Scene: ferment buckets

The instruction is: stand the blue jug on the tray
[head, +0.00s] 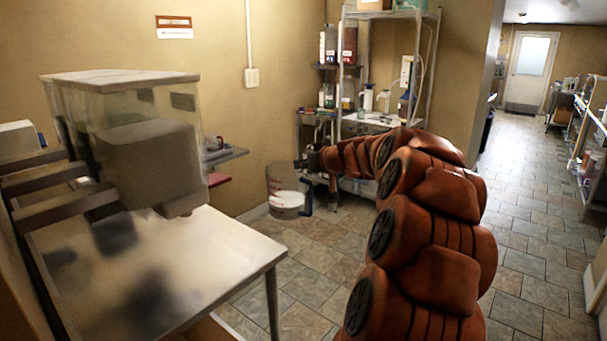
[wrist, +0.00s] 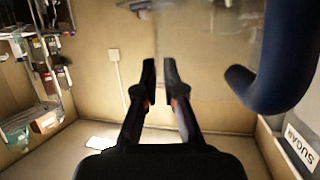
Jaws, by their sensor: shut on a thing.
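The jug (head: 287,204) is clear, with red marks, a whitish lower part and a dark blue handle (head: 308,192) on its right. It hangs roughly upright above the floor, beyond the steel table. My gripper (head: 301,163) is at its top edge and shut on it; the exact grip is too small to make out. In the wrist view, the blue handle (wrist: 287,60) is large at right, beside the fingers (wrist: 159,75), with a narrow space between the fingertips. I cannot clearly pick out the tray; a flat red thing (head: 219,180) lies behind the steel table.
A steel table (head: 190,260) fills the left, with a large clear bin (head: 125,120) on it. A wire rack with bottles (head: 342,60) stands at the back wall. Tiled floor (head: 525,225) is free on the right.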

